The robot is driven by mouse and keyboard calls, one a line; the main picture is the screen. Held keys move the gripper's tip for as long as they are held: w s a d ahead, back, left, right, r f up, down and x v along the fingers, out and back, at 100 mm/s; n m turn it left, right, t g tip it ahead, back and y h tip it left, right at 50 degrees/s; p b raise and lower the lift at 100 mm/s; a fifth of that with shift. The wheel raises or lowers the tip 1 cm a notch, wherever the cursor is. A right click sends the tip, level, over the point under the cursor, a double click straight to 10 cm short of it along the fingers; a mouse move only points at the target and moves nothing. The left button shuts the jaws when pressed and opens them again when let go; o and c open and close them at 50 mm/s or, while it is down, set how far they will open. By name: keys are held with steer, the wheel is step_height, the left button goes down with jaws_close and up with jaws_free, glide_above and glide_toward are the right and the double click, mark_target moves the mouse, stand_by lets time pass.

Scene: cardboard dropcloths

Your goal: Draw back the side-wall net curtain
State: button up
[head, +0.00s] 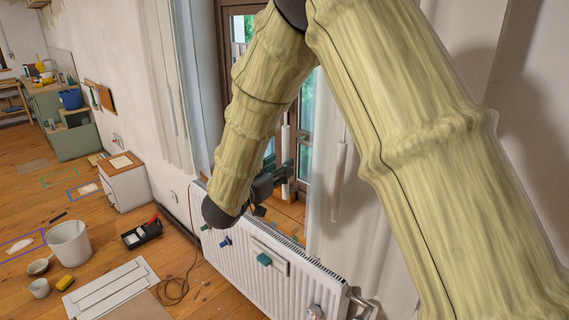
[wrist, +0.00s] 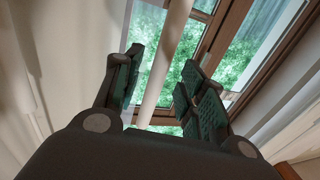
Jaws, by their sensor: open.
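A pale net curtain (head: 322,205) hangs in folds at the right of the side-wall window, partly hidden by my arm. Another pale hanging (head: 165,75) is at the window's left. A white draw rod (head: 285,155) hangs upright in front of the window, at my gripper (head: 277,180). In the wrist view the rod (wrist: 167,50) runs between the two open fingers (wrist: 160,90), with gaps visible on both sides. Its lower end is hard to see against the gripper. A second white rod (head: 339,180) hangs further right, against the curtain.
A white radiator (head: 225,268) stands below the window, with small coloured items on it. A white bucket (head: 69,243), a paint tray (head: 141,234) and a white cabinet (head: 124,185) are on the wooden floor at left. Window frames (wrist: 215,40) lie beyond the fingers.

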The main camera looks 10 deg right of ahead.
steer(key=v, duration=0.8)
steer(key=d+f+n+y, duration=0.2)
steer(key=f+y, duration=0.1)
steer(key=f, duration=0.6)
steer(key=d+f+n+y, duration=0.2)
steer(key=d+f, duration=0.1)
steer(key=f, duration=0.7)
steer(key=s+d+f+n+g+y, duration=0.1)
steer(key=s+f+g+y, duration=0.1)
steer(key=s+f, duration=0.45)
steer(key=s+d+f+n+g+y, duration=0.2)
steer(key=s+f, duration=0.2)
steer(key=f, duration=0.6)
steer(key=s+d+f+g+y, duration=0.1)
steer(key=s+f+g, duration=0.2)
steer(key=s, duration=0.8)
steer(key=s+d+f+n+g+y, duration=0.1)
steer(key=s+d+f+g, duration=0.1)
steer(key=s+f, duration=0.6)
steer(key=s+d+f+g+y, duration=0.2)
steer(key=s+f, duration=0.3)
steer(key=s, duration=0.9)
steer(key=shift+f+n+g, duration=0.15)
steer(key=shift+n+g, duration=0.15)
steer(key=shift+g, duration=0.6)
